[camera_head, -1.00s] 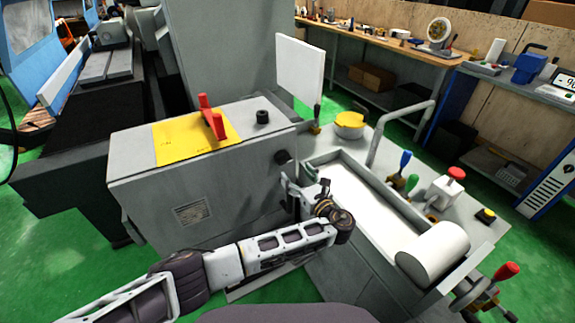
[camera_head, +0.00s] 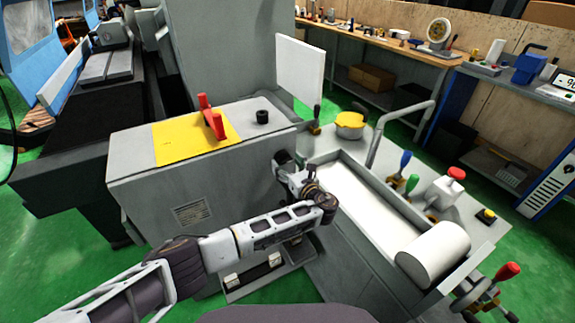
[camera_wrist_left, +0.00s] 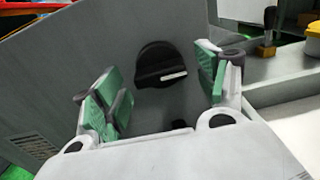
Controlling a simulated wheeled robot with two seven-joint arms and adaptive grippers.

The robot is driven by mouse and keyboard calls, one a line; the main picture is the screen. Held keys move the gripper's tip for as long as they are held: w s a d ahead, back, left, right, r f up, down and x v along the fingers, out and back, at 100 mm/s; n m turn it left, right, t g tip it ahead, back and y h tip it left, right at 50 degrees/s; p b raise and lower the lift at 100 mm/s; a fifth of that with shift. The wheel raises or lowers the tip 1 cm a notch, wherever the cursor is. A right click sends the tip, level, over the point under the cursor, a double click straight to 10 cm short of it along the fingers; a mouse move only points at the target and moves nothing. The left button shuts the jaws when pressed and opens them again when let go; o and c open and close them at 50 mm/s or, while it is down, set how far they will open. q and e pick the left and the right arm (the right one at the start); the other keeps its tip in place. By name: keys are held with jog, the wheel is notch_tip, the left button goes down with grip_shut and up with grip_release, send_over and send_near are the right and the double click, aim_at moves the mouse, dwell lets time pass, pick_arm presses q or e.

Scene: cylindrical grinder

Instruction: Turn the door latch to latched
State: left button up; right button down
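The door latch looks to be a round black knob (camera_wrist_left: 160,62) with a white mark on its bar, on the grey side face of the cabinet (camera_head: 130,182). In the left wrist view it sits ahead, between and beyond the green-padded fingers. My left gripper (camera_wrist_left: 160,88) is open, with a finger on either side of the knob and nothing between the pads. In the head view my left gripper (camera_head: 284,168) is at the cabinet's right-hand face and mostly hides the knob. Contact cannot be made out. My right gripper is not in view.
A red handle (camera_head: 211,118) stands on a yellow plate on the cabinet top, beside a black knob (camera_head: 262,117). To the right is a machine bed with a white roller (camera_head: 433,254), blue and green levers (camera_head: 411,183) and a red button (camera_head: 456,173).

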pick_arm(q)
jog(key=c, duration=0.9)
jog(key=shift+c, duration=0.3)
